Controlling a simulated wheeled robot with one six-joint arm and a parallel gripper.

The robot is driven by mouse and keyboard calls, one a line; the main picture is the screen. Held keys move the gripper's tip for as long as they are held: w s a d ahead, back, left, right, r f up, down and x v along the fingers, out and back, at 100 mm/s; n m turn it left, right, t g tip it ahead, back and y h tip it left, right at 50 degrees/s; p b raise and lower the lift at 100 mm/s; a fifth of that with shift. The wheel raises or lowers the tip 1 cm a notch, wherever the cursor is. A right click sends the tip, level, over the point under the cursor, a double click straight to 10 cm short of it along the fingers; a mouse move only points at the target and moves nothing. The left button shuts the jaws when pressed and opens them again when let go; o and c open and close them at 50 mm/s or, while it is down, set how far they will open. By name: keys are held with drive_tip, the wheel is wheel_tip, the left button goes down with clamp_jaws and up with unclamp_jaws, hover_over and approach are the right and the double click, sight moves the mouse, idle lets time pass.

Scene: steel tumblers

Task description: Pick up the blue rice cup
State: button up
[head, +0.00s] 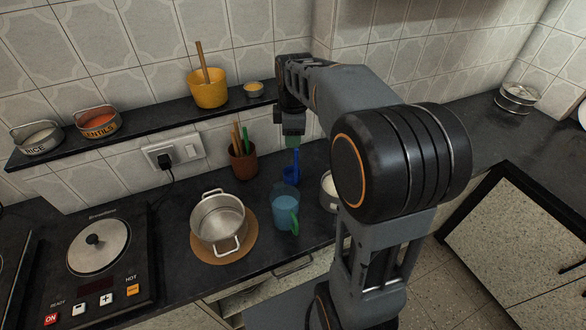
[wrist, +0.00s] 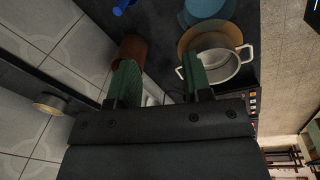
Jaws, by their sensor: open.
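The blue rice cup (head: 290,174) stands on the dark counter near the wall, its long handle pointing up. In the wrist view a blue piece of it (wrist: 122,6) shows at the top edge, mostly cut off. My gripper (head: 292,141) is above the cup and close to it in the head view; the height gap is hard to judge. In the wrist view its two green fingers (wrist: 160,82) are spread apart with nothing held between them.
A blue jug with green handle (head: 284,213) stands in front of the cup. A steel pot (head: 218,222) and a brown utensil holder (head: 243,166) stand to the left, a steel container (head: 328,192) to the right. A shelf (head: 160,122) with tins and a yellow pot (head: 208,92) is behind.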

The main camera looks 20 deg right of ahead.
drive_tip(key=w+d+f+n+g+p, duration=0.1)
drive_tip(key=w+d+n, duration=0.3)
drive_tip(key=w+n, duration=0.2)
drive_tip(key=f, duration=0.7)
drive_tip(key=shift+w+f+p, duration=0.25)
drive_tip(key=shift+f+p, duration=0.05)
drive_tip(key=shift+p, duration=0.05)
wheel_tip(320, 180, down, 6)
drive_tip(key=p, duration=0.1)
drive_tip(key=shift+f+p, duration=0.25)
drive_tip(key=shift+p, duration=0.1)
drive_tip(key=shift+c, duration=0.2)
clamp_jaws()
